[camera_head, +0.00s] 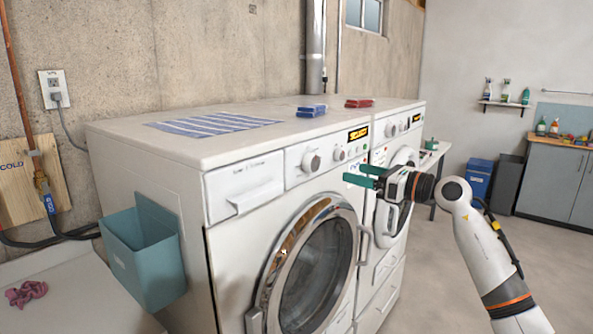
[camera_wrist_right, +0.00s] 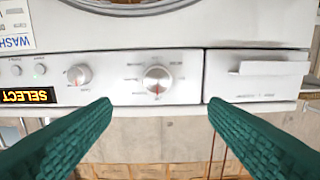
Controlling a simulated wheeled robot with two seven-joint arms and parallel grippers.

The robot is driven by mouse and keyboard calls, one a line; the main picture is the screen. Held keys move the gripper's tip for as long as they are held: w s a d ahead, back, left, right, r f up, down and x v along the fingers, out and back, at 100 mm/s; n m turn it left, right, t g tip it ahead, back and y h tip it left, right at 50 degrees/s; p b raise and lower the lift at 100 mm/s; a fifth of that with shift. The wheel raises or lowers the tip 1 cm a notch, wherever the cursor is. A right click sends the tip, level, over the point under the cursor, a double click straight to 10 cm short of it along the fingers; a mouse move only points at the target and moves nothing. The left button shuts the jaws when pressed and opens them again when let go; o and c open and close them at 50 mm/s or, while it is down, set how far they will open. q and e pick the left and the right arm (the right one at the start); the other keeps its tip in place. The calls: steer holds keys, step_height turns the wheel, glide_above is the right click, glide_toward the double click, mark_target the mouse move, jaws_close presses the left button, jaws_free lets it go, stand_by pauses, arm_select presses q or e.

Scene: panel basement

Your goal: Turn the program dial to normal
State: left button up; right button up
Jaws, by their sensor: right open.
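The near white washing machine (camera_head: 245,225) has a large round dial (camera_head: 311,161) and a smaller dial (camera_head: 339,154) on its front panel. In the right wrist view, upside down, the large dial (camera_wrist_right: 157,80) has small marks around it, too small to read, and a red mark at its lower edge. The smaller dial (camera_wrist_right: 79,76) is to its left. My right gripper (camera_head: 357,175) has green fingers, open and empty, in front of the panel's right part in the head view. In the wrist view its fingertips (camera_wrist_right: 157,101) are either side of the large dial, apart from it. My left gripper is not in view.
A lit SELECT display (camera_wrist_right: 28,96) and a detergent drawer (camera_wrist_right: 258,75) flank the dials. The round glass door (camera_head: 312,265) is below them. A second machine (camera_head: 405,125) stands beside it. A teal bin (camera_head: 145,255) hangs on the near side. The floor at right is clear.

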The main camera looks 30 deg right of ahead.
mark_target(315, 162)
steer(key=p+x, duration=0.2)
steer(key=x, duration=0.3)
steer(key=p+x, duration=0.2)
steer(key=x, duration=0.4)
steer(key=shift+w+d+r+p, duration=0.2)
steer(key=shift+w+p, duration=0.05)
steer(key=shift+p, duration=0.05)
steer(key=shift+w+a+f, duration=0.1)
steer(key=shift+w+a, duration=0.05)
steer(key=shift+w, duration=0.15)
steer(key=shift+c, duration=0.4)
steer(key=c, duration=0.9)
